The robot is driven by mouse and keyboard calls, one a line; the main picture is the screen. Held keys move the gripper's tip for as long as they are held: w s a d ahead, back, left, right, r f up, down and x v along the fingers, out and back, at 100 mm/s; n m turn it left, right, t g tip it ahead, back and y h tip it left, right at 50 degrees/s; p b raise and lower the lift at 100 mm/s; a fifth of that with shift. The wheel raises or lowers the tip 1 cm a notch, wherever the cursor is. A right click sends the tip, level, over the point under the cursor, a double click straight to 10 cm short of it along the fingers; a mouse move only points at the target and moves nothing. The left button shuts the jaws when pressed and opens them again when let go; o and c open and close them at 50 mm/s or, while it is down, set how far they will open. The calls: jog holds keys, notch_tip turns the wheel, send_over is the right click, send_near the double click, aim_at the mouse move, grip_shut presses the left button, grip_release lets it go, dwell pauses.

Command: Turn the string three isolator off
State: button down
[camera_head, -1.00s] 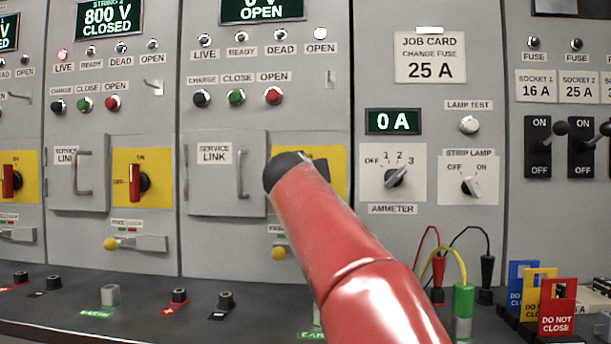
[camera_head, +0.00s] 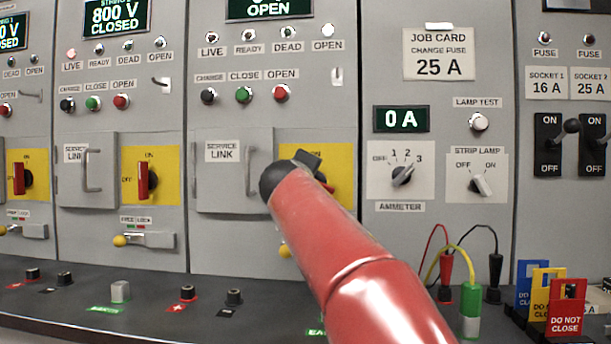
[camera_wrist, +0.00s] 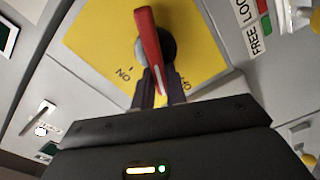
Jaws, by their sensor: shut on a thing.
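The string three isolator is a red lever on a yellow plate (camera_head: 341,160) in the third panel. In the head view my arm hides most of it, and only a bit of red shows beside the wrist. In the wrist view the red lever (camera_wrist: 147,32) stands over a dark round hub on the yellow plate (camera_wrist: 95,35). My gripper (camera_wrist: 152,88) is shut on the lever's near end, one dark finger on each side. The lever's end lies between the ON mark and the partly hidden OFF mark. The display above (camera_head: 268,8) reads OPEN.
The service link door (camera_head: 225,185) with its handle is just left of my wrist. The string two isolator (camera_head: 143,180) is further left. The ammeter switch (camera_head: 402,175) is to the right. Terminals and coloured tags (camera_head: 566,310) stand on the ledge below.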

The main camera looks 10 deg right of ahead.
jog(key=n, duration=0.2)
jog(key=f+n, duration=0.1)
jog(key=n, duration=0.2)
jog(key=shift+a+p, duration=0.15)
jog(key=shift+p, duration=0.2)
dwell(0.4)
jog(key=c, duration=1.4)
grip_release()
jog(key=shift+c, duration=0.2)
jog(key=b+v, duration=0.2)
jog(key=v, duration=0.5)
jog(key=shift+s, duration=0.3)
jog(key=shift+a, duration=0.1)
